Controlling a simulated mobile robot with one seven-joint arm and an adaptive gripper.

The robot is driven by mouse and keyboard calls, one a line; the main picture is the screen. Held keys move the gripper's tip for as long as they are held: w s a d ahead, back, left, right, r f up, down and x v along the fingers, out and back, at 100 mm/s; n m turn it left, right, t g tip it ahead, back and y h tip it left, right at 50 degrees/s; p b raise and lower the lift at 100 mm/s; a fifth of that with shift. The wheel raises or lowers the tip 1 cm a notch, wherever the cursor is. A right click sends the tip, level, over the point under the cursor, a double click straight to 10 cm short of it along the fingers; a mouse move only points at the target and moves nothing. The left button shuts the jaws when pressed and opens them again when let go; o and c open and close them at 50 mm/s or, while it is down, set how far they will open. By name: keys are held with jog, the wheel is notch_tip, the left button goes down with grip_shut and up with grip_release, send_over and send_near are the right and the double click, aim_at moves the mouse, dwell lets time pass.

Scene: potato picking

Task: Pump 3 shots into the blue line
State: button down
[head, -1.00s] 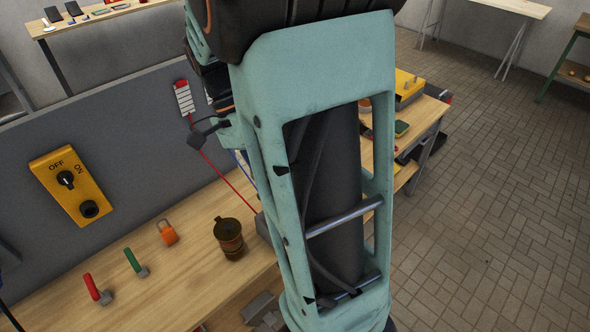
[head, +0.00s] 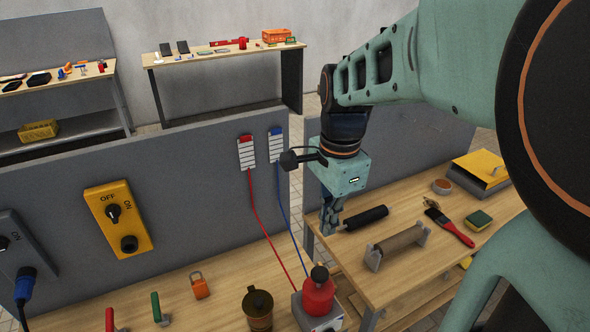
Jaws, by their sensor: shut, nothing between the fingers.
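The blue line (head: 285,175) runs from a white gauge card with a blue top (head: 276,146) on the grey partition down to the pump area. A red line (head: 259,215) runs beside it from a card with a red top (head: 246,153). The red pump bottle (head: 318,296) with a dark knob on top stands on a grey box (head: 318,318) at the bottom edge. My gripper (head: 329,228) is shut and empty. It points down above the right-hand bench, behind and above the red bottle and apart from it.
A black cylinder (head: 366,217) and a roller on a stand (head: 398,246) lie right of my gripper. A dark mug (head: 258,308) stands left of the pump. A red-handled brush (head: 452,228) and a sponge (head: 479,221) lie farther right.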

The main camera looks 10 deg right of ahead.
aim_at(320, 273)
jog(key=shift+a, duration=0.1)
jog(key=f, duration=1.4)
jog(key=shift+w+a, duration=0.1)
jog(key=shift+w, duration=0.15)
